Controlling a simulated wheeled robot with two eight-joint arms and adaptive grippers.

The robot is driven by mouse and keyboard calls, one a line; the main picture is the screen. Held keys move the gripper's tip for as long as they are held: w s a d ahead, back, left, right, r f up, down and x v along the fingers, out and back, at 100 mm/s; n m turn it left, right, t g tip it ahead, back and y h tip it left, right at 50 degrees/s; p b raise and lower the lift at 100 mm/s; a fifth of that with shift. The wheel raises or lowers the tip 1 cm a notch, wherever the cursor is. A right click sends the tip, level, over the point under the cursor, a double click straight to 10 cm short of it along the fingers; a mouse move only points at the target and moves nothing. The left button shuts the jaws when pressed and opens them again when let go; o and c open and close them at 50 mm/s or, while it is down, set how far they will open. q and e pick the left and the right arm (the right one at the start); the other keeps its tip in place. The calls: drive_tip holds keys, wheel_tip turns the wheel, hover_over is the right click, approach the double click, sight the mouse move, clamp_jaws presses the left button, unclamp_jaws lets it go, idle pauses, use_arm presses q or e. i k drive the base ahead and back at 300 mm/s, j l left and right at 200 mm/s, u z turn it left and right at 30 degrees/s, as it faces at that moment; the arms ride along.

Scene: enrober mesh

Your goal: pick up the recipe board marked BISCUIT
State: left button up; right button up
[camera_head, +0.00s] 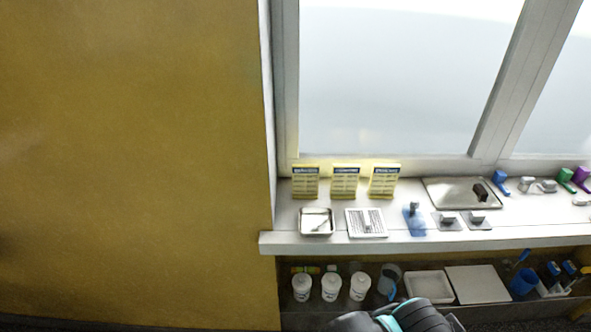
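Three cream recipe boards with blue header bands stand in a row at the back left of the white window sill, against the window frame: a left board (305,182), a middle board (345,182) and a right board (384,182). Their header words are too small to read, so I cannot tell which one is marked BISCUIT. Neither of my grippers shows in the head view. A dark rounded part with teal trim at the bottom edge seems to be mine.
In front of the boards lie a small metal tray (317,233) and a white slotted plate (366,233). Right of them are a blue-based item (414,221) and a steel plate (462,204). A lower shelf holds white jars (331,287) and a white bin (430,299).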

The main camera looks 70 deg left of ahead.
sight(384, 177)
drive_tip(key=u, duration=2.05)
